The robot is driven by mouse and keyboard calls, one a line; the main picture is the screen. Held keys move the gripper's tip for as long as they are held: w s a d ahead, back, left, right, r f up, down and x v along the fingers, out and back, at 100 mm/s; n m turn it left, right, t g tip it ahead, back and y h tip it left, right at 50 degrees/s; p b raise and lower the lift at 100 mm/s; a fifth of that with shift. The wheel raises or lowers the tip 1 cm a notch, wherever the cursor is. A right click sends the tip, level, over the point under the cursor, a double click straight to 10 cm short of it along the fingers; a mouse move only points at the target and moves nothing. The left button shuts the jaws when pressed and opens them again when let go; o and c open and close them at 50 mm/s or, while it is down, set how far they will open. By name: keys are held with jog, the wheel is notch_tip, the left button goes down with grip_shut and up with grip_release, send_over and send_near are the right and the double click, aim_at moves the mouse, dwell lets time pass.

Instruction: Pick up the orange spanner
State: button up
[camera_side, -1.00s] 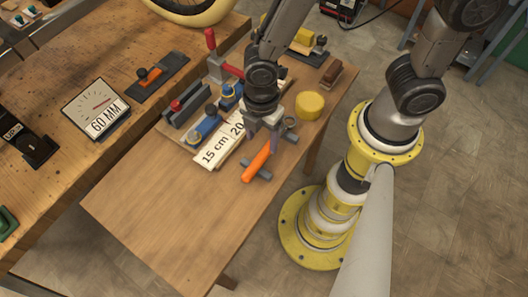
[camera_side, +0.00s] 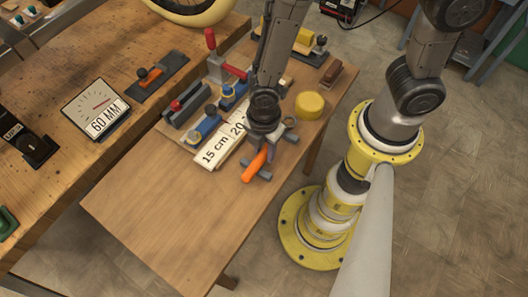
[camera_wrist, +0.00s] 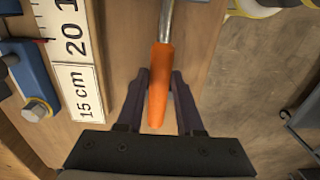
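The orange spanner (camera_side: 255,165) lies across a low grey rest (camera_side: 263,175) on the small wooden table. Its orange handle points to the near left in the side view. My gripper (camera_side: 264,140) is right over the handle, with its fingers mostly hidden behind the wrist there. In the wrist view, the orange handle (camera_wrist: 159,85) runs between the two dark fingers of my gripper (camera_wrist: 161,74). The fingers look open, one on each side and very close to it; contact cannot be made out. The metal shaft runs on to the top edge.
A "15 cm / 20" marked strip (camera_side: 215,150) lies just left of the spanner. Blue clamps (camera_side: 204,129), a red-handled toggle clamp (camera_side: 213,55) and a yellow cylinder (camera_side: 309,105) stand around. The table's near left part is clear.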

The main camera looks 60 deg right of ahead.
grip_shut()
dwell(1.0)
